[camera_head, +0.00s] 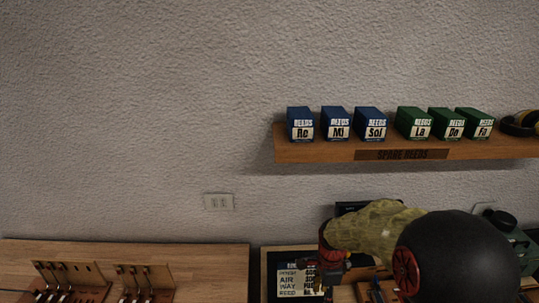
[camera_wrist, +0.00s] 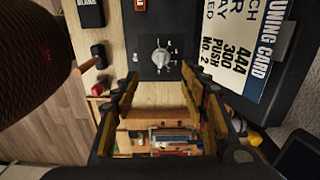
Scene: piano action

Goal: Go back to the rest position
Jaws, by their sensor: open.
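My gripper (camera_wrist: 163,88) shows in the wrist view with its two fingers spread apart and nothing between them. It is over a wooden bench top (camera_wrist: 125,50). A black panel with a silver round fitting (camera_wrist: 160,56) lies just beyond the fingertips. In the head view my arm reaches in from the lower right over the bench, with a yellowish cover on it. It hides part of the bench behind it.
A tuning card (camera_wrist: 250,45) lies right of the fingers. A shelf (camera_head: 350,153) holds blue boxes (camera_head: 335,123) and green boxes (camera_head: 430,122). A wooden bench (camera_head: 200,258) at lower left carries small upright mechanisms (camera_head: 65,282).

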